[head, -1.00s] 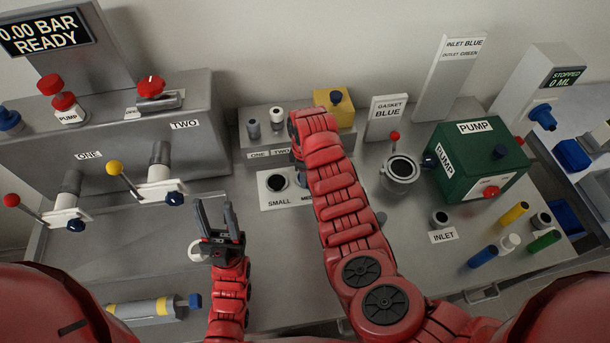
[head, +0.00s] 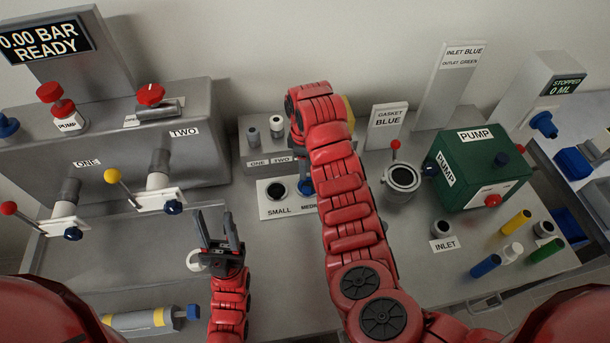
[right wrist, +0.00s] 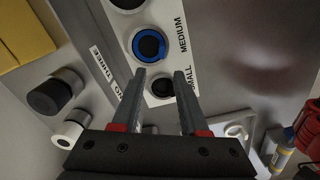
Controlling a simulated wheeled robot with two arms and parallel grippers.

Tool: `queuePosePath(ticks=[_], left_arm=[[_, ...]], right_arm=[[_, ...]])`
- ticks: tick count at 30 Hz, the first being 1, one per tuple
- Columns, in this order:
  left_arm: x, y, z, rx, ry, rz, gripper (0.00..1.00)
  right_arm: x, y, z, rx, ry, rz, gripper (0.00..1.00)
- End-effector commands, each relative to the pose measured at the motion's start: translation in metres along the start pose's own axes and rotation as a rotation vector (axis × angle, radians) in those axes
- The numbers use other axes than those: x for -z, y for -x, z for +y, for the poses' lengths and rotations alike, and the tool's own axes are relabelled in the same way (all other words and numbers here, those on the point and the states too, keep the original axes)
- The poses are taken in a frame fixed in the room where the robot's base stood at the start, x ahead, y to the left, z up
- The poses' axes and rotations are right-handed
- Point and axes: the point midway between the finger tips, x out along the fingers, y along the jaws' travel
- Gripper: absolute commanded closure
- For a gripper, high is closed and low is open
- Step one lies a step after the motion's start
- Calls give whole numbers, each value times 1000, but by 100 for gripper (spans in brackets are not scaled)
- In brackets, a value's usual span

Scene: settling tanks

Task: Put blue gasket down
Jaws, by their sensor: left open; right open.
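The blue gasket (right wrist: 149,45) is a blue ring around the dark round spot beside the word MEDIUM on the white board (right wrist: 160,98). In the head view only a bit of blue (head: 306,187) shows beside my right arm. My right gripper (right wrist: 160,74) is open and empty, its fingertips pointing at the board near the gasket, with the SMALL spot seen between the fingers. In the head view the right arm mostly hides this gripper. My left gripper (head: 220,214) is open and empty above the table at left.
A white GASKET BLUE sign (head: 387,125) and a metal cup-like fitting (head: 401,178) stand right of my right arm. The green pump (head: 478,168) is further right. A grey block (head: 262,145) labelled ONE, TWO is behind the board. A yellow block (right wrist: 22,35) is close by.

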Motion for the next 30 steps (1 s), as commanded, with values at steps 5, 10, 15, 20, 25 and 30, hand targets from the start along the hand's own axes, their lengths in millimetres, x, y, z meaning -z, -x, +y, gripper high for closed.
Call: queuePosePath(ticks=[5, 10, 15, 20, 25, 30], left_arm=[[2, -9, 0, 0, 0, -1, 51], [2, -11, 0, 0, 0, -1, 51], [2, -11, 0, 0, 0, -1, 51], [2, -11, 0, 0, 0, -1, 51], [2, -11, 0, 0, 0, -1, 51], [2, -11, 0, 0, 0, -1, 51]], right_arm=[[0, 23, -1, 4, -1, -4, 56], [0, 31, -1, 3, 0, -2, 56], [0, 31, -1, 3, 0, -1, 56], [0, 31, -1, 3, 0, -1, 56], [0, 31, -1, 3, 0, -1, 56], [0, 31, -1, 4, 0, -1, 56]])
